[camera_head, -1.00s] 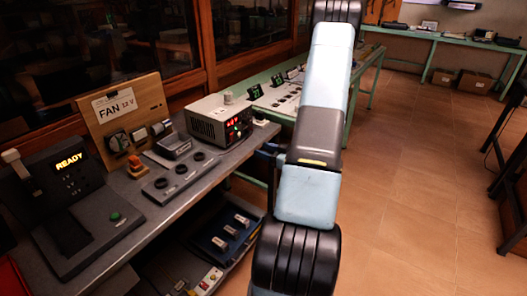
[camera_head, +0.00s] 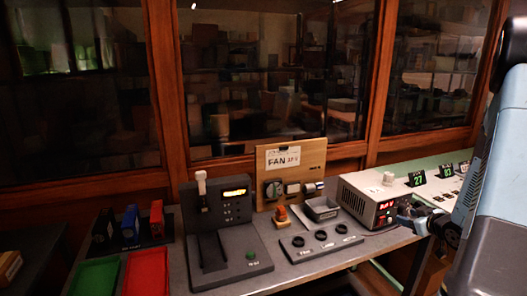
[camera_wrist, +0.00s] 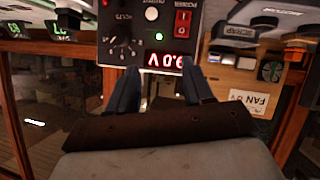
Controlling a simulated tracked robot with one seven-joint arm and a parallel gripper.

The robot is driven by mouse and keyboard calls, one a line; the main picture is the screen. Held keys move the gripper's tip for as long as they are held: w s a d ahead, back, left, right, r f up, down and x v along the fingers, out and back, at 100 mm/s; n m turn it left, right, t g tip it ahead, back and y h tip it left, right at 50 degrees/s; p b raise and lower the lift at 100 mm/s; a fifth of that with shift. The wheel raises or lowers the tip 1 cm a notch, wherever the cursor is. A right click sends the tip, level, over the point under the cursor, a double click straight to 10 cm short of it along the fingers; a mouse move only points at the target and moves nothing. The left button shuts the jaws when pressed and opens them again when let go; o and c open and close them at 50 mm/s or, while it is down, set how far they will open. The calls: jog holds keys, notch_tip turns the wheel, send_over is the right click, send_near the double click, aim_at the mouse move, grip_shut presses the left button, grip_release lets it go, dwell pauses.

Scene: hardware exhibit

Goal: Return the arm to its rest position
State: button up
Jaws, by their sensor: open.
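My arm (camera_head: 485,190) is stretched out along the right edge of the head view. My gripper (camera_head: 412,220) is small there, in front of the grey power supply (camera_head: 375,203) and partly lost against it. In the wrist view my gripper (camera_wrist: 158,82) is open, with two dark blue fingers apart and nothing between them. The power supply's front panel (camera_wrist: 150,30) is just beyond the fingertips, upside down, with a lit red readout, a green light and a red switch. I cannot tell whether the fingers touch the panel.
The bench (camera_head: 305,268) holds a black test unit (camera_head: 225,235) with a lit amber display, a wooden fan board (camera_head: 291,165), a panel of dark knobs (camera_head: 320,243), and green (camera_head: 95,277) and red (camera_head: 147,272) trays. Glazed wooden cabinets (camera_head: 275,80) stand behind it.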

jog(key=s+a+r+m+g+h, duration=0.2)
jog(key=s+a+r, duration=0.15)
jog(key=r, duration=0.55)
jog(key=s+a+r+m+g+h, duration=0.1)
jog(key=s+a+r+g+h, duration=0.15)
jog(key=a+r, duration=0.4)
jog(key=s+a+r+m+g+y, duration=0.1)
jog(key=s+a+r, duration=0.3)
jog(key=s+a, duration=0.3)
jog(key=s+a+r+g+y, duration=0.2)
jog(key=s+a+r, duration=0.2)
jog(key=s+a, duration=0.4)
jog(key=s, duration=0.6)
jog(key=shift+s+r+m, duration=0.25)
jog(key=shift+m, duration=0.15)
